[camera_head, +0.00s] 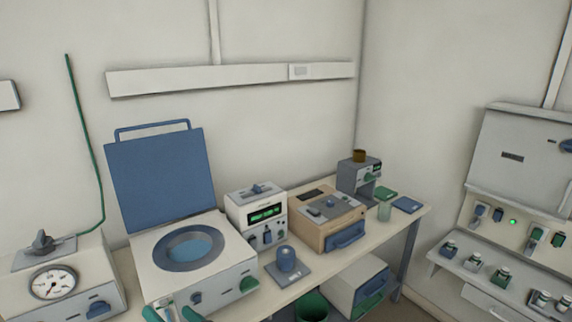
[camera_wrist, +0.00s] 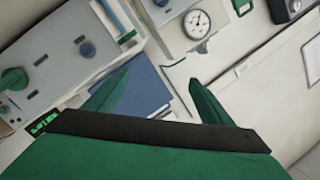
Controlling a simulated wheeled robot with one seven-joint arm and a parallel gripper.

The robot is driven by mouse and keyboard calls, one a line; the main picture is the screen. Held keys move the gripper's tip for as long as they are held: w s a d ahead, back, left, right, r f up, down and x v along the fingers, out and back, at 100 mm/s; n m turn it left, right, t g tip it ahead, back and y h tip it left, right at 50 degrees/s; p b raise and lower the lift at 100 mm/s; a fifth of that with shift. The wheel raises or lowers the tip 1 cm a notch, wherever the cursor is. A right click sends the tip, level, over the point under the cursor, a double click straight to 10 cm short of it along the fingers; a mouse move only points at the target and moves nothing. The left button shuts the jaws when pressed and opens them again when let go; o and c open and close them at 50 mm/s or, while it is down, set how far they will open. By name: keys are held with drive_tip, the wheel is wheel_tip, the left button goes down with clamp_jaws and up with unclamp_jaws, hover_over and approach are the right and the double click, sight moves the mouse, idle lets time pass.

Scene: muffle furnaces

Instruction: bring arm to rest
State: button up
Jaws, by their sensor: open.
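My gripper (camera_wrist: 159,80) shows in the wrist view with its two green fingers spread apart and nothing between them. In the head view, two green tips at the bottom edge, in front of the white box furnace (camera_head: 237,274), look like the fingers of my gripper (camera_head: 172,313). The rest of my arm is out of the picture there. The furnace's blue lid (camera_head: 158,180) stands raised at the back, and its round blue-rimmed opening (camera_head: 167,256) faces up. The wrist view is tilted, with a gauge (camera_wrist: 196,24) beyond the fingers.
The bench (camera_head: 335,262) is crowded: a gauge unit (camera_head: 90,272) at left, a display unit (camera_head: 252,200), a blue knobbed device (camera_head: 288,264), a tan box (camera_head: 312,236) and a grey machine (camera_head: 346,180). A green bin (camera_head: 312,306) stands below. A wall station (camera_head: 520,160) is at right.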

drive_tip(key=s+d+f+m+t+h, duration=0.6)
drive_tip(key=s+d+f+m+h, duration=0.3)
drive_tip(key=s+d+f, duration=0.7)
drive_tip(key=s+d+f+n+h, duration=0.1)
drive_tip(key=s+d+n+h, duration=0.1)
drive_tip(key=s+d, duration=0.3)
drive_tip(key=s+d+f+n+g+h, duration=0.1)
drive_tip(key=s+d+n, duration=0.4)
drive_tip(key=s, duration=0.9)
drive_tip(key=shift+s+h, duration=0.15)
drive_tip(key=shift+h, duration=0.45)
drive_tip(key=shift+c, duration=0.4)
